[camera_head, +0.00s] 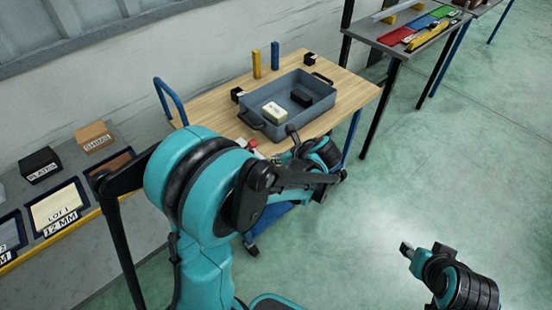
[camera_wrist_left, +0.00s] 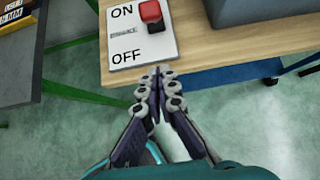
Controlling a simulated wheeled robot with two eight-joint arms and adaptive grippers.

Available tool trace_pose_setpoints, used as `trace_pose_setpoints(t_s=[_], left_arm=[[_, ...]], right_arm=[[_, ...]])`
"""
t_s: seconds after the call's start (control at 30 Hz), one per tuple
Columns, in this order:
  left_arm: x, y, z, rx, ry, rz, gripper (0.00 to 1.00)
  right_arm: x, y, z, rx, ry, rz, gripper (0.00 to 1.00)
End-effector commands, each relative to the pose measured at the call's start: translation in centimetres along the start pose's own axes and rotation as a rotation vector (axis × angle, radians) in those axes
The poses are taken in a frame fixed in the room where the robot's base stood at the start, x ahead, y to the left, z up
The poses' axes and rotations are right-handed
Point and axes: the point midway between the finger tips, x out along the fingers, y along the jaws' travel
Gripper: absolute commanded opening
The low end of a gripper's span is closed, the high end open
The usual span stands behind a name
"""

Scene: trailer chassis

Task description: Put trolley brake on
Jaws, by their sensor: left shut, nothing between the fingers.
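The trolley (camera_head: 218,107) has a wooden top and a blue handle (camera_head: 169,98). On its near edge is the brake plate (camera_wrist_left: 128,36), white with ON above and OFF below. A red brake switch (camera_wrist_left: 152,16) sits at the plate's upper right, beside ON. The red switch also shows small in the head view (camera_head: 252,143), partly behind my left arm. My left gripper (camera_wrist_left: 161,76) is shut and empty, its tips just off the plate's lower edge, below OFF and apart from the switch. My right gripper (camera_head: 406,248) is at the lower right over the floor, its jaws unclear.
A grey bin (camera_head: 262,97) on the trolley holds a pale block (camera_head: 274,112) and a black block (camera_head: 301,98). Yellow and blue posts stand behind it. A bench with labelled trays is at left; another table (camera_head: 384,40) is at upper right. The green floor at right is clear.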

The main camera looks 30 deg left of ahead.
Motion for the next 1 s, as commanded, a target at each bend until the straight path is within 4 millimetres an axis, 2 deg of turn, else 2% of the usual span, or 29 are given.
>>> trace_pose_setpoints(t_s=[0.03,0.3,0.4,0.6,1.0], left_arm=[[1.6,0.1,-0.2,-0.003,0.0,0.002,0.0],[7.2,0.1,-0.2,-0.003,0.0,0.002,0.0],[7.2,0.1,1.7,-0.003,0.001,0.002,0.0],[7.5,0.0,3.5,-0.001,0.001,0.0,0.0],[7.5,0.0,3.9,0.0,0.001,-0.001,0.0]], right_arm=[[0.7,0.0,0.5,0.0,0.0,0.0,0.4],[2.6,0.0,1.9,0.0,0.0,0.0,0.4],[2.8,0.0,2.0,0.0,0.0,0.0,0.4],[3.1,0.0,2.2,0.0,0.0,0.0,0.4],[3.1,0.0,2.2,0.0,0.0,0.0,0.4]])
